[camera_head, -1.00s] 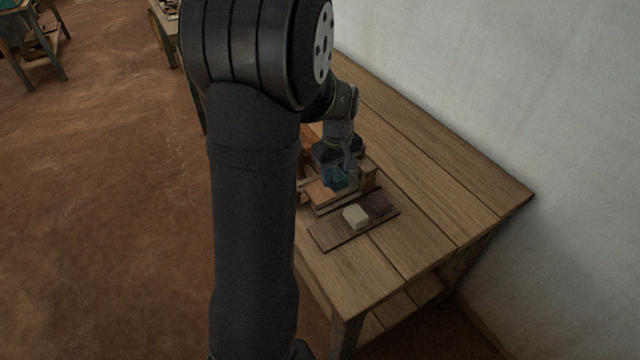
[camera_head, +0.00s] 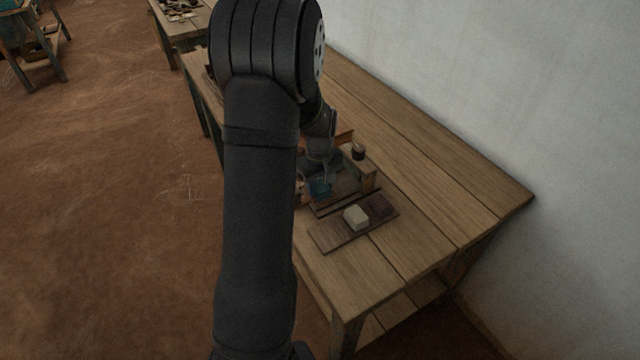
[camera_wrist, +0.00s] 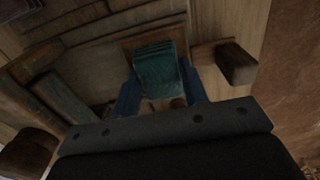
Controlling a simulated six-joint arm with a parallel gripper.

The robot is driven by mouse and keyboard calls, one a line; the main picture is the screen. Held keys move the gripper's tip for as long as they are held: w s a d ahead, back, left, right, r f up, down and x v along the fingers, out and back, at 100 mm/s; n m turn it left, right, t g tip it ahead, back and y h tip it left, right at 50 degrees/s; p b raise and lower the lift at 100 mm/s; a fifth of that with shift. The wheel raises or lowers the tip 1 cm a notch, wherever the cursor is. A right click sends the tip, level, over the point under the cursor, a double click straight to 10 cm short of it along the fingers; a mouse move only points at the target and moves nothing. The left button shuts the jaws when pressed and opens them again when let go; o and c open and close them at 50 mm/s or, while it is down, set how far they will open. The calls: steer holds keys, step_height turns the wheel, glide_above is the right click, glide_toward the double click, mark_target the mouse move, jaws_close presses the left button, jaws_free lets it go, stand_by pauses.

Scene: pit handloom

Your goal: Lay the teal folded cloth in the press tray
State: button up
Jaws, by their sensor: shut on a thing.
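The teal folded cloth (camera_wrist: 160,68) is between the two blue fingers of my gripper (camera_wrist: 160,95) in the wrist view. My gripper is shut on it. In the head view the cloth (camera_head: 319,187) shows as a small teal patch below my gripper (camera_head: 320,179), over the left part of a low wooden frame on the bench. A brown, square-edged wooden piece (camera_wrist: 126,46) lies behind the cloth in the wrist view; it may be the press tray. I cannot tell whether the cloth touches it. My arm hides part of the frame.
The bench (camera_head: 440,190) is clear toward the wall.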

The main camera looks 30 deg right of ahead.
steer(key=o, duration=0.9)
steer(key=shift+f, duration=0.15)
steer(key=shift+o, duration=0.3)
step_height(320, 180, up, 12)
steer(key=shift+r, duration=0.2)
glide_above(320, 188)
steer(key=shift+f, duration=4.1)
